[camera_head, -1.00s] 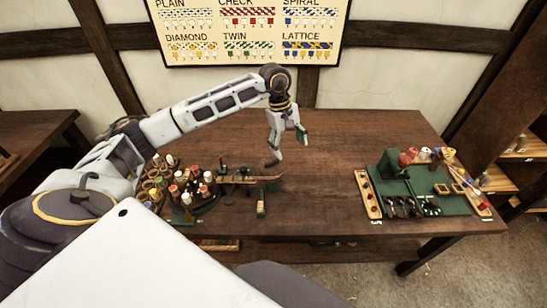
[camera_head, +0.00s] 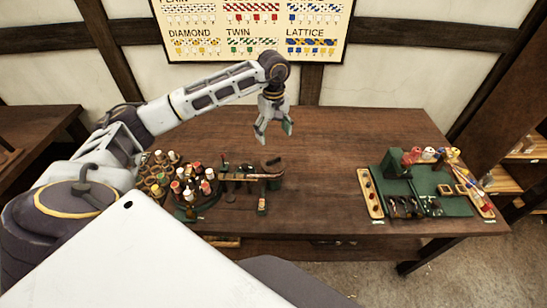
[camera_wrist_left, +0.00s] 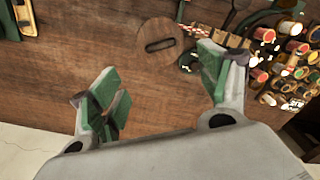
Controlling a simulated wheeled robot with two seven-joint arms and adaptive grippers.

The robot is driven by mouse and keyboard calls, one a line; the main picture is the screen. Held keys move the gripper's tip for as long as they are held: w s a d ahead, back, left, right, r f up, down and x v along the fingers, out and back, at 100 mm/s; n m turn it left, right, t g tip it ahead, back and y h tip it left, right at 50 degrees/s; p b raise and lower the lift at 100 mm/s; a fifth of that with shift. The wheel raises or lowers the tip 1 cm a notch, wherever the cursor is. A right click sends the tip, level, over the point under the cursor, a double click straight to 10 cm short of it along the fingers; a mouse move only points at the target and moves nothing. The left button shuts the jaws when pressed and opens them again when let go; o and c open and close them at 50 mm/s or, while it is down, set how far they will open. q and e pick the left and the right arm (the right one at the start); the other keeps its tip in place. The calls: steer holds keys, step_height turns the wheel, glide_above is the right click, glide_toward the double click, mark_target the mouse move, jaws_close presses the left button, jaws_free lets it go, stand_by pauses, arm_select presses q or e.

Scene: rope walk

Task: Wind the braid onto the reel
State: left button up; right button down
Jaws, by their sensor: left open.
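My left gripper (camera_head: 274,134) is open and empty above the middle of the table, behind the braiding stand. In the left wrist view its green-padded fingers (camera_wrist_left: 158,80) are spread wide. A round wooden disc with a dark slot, likely the reel (camera_wrist_left: 160,44), lies beyond and between the fingertips, apart from them. In the head view the likely reel (camera_head: 272,164) is small and dark at the right end of the stand. My right gripper is out of view.
A cluster of coloured bobbins (camera_head: 190,182) stands left of the stand on the table (camera_head: 335,150). At the right is a green tray (camera_head: 455,206) with tools and spools. The table between them is clear. A pattern chart (camera_head: 255,52) hangs on the wall.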

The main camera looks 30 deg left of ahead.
mark_target(274, 159)
arm_select(q)
step_height(274, 159, down, 11)
steer(key=p, duration=0.2)
steer(key=shift+p, duration=0.35)
steer(key=shift+f, duration=0.85)
steer(key=shift+c, duration=0.4)
steer(key=c, duration=0.9)
